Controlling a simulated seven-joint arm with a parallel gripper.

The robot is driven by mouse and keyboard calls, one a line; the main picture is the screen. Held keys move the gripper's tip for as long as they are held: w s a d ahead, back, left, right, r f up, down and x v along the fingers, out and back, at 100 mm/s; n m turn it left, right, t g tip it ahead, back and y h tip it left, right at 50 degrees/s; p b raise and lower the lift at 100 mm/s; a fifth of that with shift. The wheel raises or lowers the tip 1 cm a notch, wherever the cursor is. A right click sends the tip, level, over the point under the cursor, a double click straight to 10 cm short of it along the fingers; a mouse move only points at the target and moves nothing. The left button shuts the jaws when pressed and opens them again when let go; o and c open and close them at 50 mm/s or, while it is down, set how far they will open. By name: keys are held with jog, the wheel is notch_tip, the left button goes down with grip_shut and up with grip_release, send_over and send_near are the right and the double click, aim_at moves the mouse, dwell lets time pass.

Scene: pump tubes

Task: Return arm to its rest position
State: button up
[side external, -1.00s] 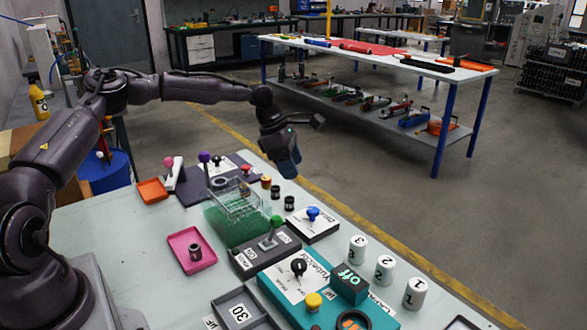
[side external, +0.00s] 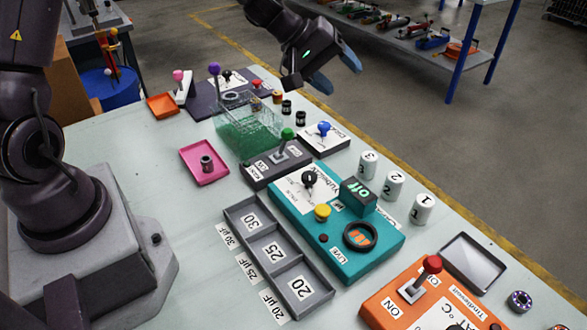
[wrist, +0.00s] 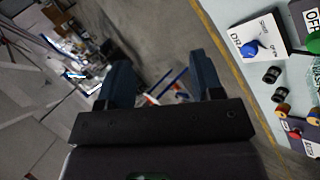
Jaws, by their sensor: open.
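My gripper (side external: 335,83) is open and empty, held in the air above the far edge of the bench in the side view. Its two blue fingers stand apart in the wrist view (wrist: 165,85), with floor and a distant table seen between them. The fingers touch nothing. My arm reaches over from the left, and part of it runs out of the top of the side view.
Below lie a green clear bin (side external: 248,128), a pink tray (side external: 204,163) with a dark cylinder, a teal device (side external: 345,255), a grey three-slot tray (side external: 278,258), an orange device (side external: 430,300) and white numbered cylinders (side external: 393,184). Open floor lies beyond the bench.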

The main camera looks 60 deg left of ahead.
jog(key=s+a+r+m+g+y, duration=0.1)
jog(key=s+r+m, duration=0.3)
jog(key=s, duration=1)
jog(key=s+a+r+m+g+y, duration=0.1)
jog(key=s+r+m+y, duration=0.3)
jog(key=s, duration=1)
jog(key=shift+s+r+m, duration=0.25)
jog(key=shift+r+m, duration=0.55)
jog(key=shift+r, duration=0.7)
